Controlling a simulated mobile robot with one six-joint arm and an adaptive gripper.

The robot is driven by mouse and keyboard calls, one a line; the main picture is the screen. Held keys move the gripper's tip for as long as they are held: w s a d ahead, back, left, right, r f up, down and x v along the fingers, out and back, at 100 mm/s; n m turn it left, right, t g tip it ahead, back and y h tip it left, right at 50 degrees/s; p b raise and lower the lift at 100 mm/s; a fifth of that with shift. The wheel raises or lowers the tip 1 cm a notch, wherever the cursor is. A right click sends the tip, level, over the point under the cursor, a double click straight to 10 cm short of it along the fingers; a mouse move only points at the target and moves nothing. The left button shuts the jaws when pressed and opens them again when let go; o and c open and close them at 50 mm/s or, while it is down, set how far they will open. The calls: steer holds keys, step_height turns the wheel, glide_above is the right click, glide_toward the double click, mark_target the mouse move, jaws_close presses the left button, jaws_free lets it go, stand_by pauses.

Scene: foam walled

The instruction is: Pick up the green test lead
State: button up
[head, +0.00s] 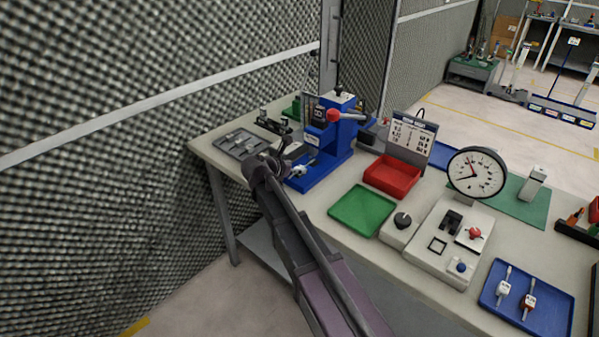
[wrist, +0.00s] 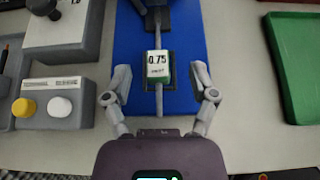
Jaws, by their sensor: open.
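The green test lead (wrist: 168,72) lies on the blue base of the press, in the middle of the wrist view. It has a white label reading 0.75 and a thin grey rod running from both ends, and only a little green shows at its side. It appears small and pale on the blue base in the head view (head: 299,172). My gripper (wrist: 160,84) is open, with one finger on each side of the lead and a gap on both sides. In the head view my gripper (head: 270,161) is at the press's front left. I cannot tell its height above the lead.
The blue press (head: 338,130) with a red-knobbed lever rises just behind. A grey box with yellow and white buttons (wrist: 58,106) is close on the left in the wrist view. A green tray (head: 363,209) and a red bin (head: 393,177) stand to the right.

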mark_target(301, 166)
steer(key=shift+b+x, duration=0.6)
steer(key=shift+x, duration=1.05)
steer(key=shift+w+a, duration=0.1)
steer(key=shift+a, duration=0.05)
steer(key=shift+c, duration=0.2)
jaws_close()
